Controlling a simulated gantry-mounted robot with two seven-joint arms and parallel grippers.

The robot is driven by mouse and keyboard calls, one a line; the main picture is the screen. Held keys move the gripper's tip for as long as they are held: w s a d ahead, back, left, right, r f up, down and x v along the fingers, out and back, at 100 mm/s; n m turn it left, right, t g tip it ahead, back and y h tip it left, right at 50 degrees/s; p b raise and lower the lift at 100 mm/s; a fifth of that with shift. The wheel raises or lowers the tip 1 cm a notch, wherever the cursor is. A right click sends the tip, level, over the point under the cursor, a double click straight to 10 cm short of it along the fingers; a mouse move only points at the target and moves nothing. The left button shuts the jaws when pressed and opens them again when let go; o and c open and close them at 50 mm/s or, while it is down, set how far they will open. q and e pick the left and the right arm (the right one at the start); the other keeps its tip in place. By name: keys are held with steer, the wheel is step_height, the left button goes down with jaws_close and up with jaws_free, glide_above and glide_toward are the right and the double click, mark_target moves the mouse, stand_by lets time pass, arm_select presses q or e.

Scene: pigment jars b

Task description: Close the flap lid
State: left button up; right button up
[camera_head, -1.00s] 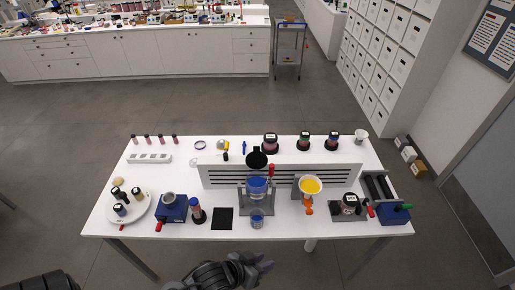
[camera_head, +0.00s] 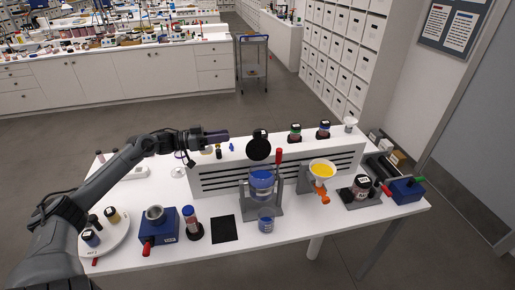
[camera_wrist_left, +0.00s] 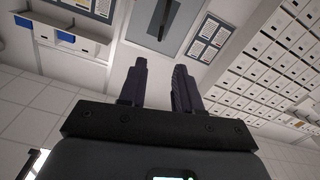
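The flap lid is a round black disc (camera_head: 259,149) standing raised above a blue-filled clear container (camera_head: 262,183) in a grey stand. The lid is up, not lying over the container's mouth. A red-handled part (camera_head: 279,157) rises just right of it. My left gripper (camera_head: 224,135) is to the left of the lid, above the back of the table, pointing right, apart from it. In the left wrist view its two fingers (camera_wrist_left: 160,75) are spread with nothing between them; that view shows only the wall and cabinets. My right gripper is not in view.
A slotted white panel (camera_head: 222,177) runs behind the stand. A funnel with yellow powder (camera_head: 322,170) stands to the right. A blue device (camera_head: 159,228), a jar (camera_head: 191,219) and a black mat (camera_head: 223,229) are left in front. Dark jars (camera_head: 295,134) stand at the back.

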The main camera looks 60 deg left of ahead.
mark_target(258, 146)
arm_select(q)
steer(key=b+x, duration=0.1)
steer(key=x, duration=1)
steer(key=shift+d+f+b, duration=0.2)
steer(key=shift+f+b, duration=0.1)
steer(key=shift+b, duration=0.05)
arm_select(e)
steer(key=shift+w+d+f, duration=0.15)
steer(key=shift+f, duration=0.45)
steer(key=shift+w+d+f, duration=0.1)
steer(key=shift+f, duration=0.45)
arm_select(q)
steer(key=shift+w, duration=0.15)
jaws_close()
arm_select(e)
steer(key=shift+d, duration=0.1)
